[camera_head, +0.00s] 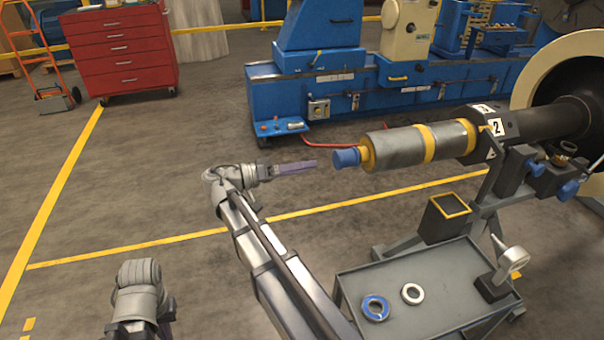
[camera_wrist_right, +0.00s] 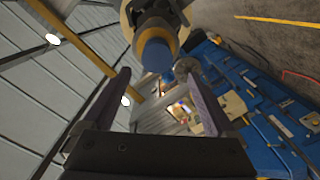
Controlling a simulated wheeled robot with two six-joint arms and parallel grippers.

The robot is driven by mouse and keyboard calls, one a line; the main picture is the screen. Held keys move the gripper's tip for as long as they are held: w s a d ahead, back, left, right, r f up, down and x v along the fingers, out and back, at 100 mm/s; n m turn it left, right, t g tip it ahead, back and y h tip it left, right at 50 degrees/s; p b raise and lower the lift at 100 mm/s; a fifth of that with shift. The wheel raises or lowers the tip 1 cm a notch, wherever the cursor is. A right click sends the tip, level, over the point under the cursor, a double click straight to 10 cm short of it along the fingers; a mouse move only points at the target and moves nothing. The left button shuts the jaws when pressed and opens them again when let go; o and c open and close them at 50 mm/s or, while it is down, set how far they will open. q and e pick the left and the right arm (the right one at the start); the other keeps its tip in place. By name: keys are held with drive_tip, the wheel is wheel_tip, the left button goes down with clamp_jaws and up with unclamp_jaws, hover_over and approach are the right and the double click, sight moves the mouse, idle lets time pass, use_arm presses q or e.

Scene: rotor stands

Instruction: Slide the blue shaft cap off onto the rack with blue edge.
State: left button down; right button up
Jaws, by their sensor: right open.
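The blue shaft cap (camera_head: 346,157) sits on the near left end of a grey shaft (camera_head: 395,145) with yellow bands, held level by a stand at the right. My right gripper (camera_head: 314,164) points at the cap from the left, a short gap away. In the right wrist view, the cap (camera_wrist_right: 156,57) shows ahead between the two spread fingers (camera_wrist_right: 159,80), not touched; the gripper is open and empty. My left gripper (camera_head: 152,330) hangs low at the bottom left, its fingertips cut off. I cannot clearly make out a rack with a blue edge.
A grey cart (camera_head: 420,287) below the shaft carries a blue-rimmed ring (camera_head: 375,307) and a white ring (camera_head: 412,293). A yellow-rimmed box (camera_head: 448,205) stands behind it. A blue machine (camera_head: 330,85) and red tool chest (camera_head: 118,50) are farther back.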

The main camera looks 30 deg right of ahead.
sight(336, 159)
drive_tip(key=shift+r+x, duration=0.15)
drive_tip(key=shift+x, duration=2.4)
drive_tip(key=shift+r+x, duration=0.15)
drive_tip(key=shift+x, duration=2.45)
drive_tip(key=c, duration=1)
drive_tip(key=shift+r, duration=0.1)
drive_tip(key=shift+a, duration=0.1)
drive_tip(key=shift+v, duration=3.9)
